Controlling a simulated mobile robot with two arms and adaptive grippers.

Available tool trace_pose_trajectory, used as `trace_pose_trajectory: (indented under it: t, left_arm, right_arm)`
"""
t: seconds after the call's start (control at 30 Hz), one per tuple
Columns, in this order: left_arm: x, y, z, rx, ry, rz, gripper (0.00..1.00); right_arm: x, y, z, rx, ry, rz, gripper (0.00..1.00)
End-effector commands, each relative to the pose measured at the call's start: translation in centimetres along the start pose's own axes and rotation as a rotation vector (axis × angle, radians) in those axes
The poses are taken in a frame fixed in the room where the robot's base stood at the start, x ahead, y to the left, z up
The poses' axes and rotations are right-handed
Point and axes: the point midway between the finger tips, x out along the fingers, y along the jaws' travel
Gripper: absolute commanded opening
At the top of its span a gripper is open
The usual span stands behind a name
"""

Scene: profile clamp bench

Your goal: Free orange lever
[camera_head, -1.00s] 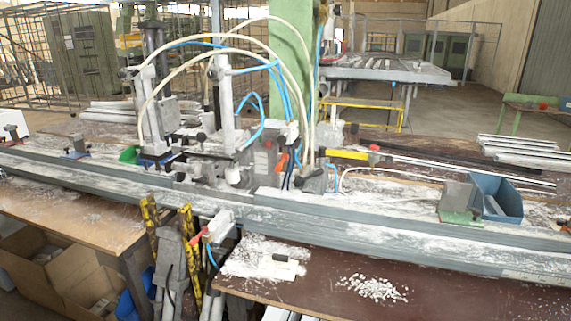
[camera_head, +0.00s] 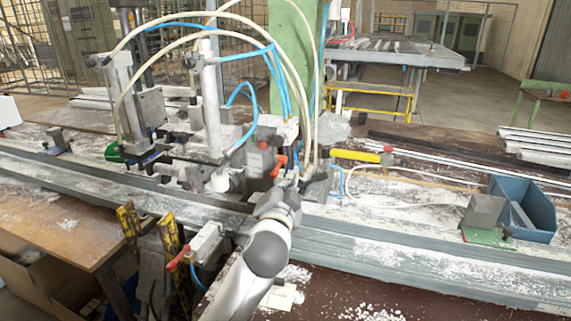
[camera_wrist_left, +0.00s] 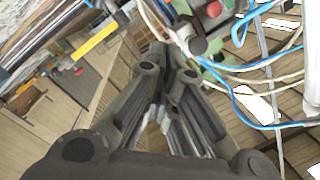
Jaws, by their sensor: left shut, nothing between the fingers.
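The orange lever (camera_head: 279,165) is on the clamp unit (camera_head: 271,135) at the middle of the bench, below a red knob, in the head view. My left gripper (camera_head: 290,180) is just in front of and below it, and I cannot tell whether they touch. Its fingers look shut and empty. In the left wrist view the dark fingers of this gripper (camera_wrist_left: 160,52) run close together towards the clamp hardware. I cannot make out the orange lever there. My right gripper is not in view.
White and blue hoses (camera_head: 283,85) arch close over the clamp unit. A second red lever (camera_head: 178,258) sits lower left by yellow-black posts. A long profile rail (camera_head: 400,255) crosses the front. A blue bin (camera_head: 530,207) and grey block (camera_head: 483,212) stand right.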

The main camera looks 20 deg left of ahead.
Motion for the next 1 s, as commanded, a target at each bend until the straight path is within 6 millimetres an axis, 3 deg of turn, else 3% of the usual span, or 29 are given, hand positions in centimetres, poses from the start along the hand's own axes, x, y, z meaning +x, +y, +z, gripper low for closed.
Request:
trace_pose_trajectory:
  t: [0.37,0.47,0.73,1.0]
  left_arm:
    - [0.1,-0.1,-0.1,0.002,0.002,-0.002,0.0]
    - [0.6,-0.1,-0.1,0.002,0.001,-0.002,0.0]
    - [4.5,-0.2,-0.2,0.002,-0.001,-0.002,0.0]
    - [8.7,-0.2,-0.2,0.002,0.0,-0.002,0.0]
  right_arm:
    - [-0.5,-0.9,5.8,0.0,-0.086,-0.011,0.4]
    - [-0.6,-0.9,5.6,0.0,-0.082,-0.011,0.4]
    - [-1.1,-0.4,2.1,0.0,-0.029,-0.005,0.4]
    - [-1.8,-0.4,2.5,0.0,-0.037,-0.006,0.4]
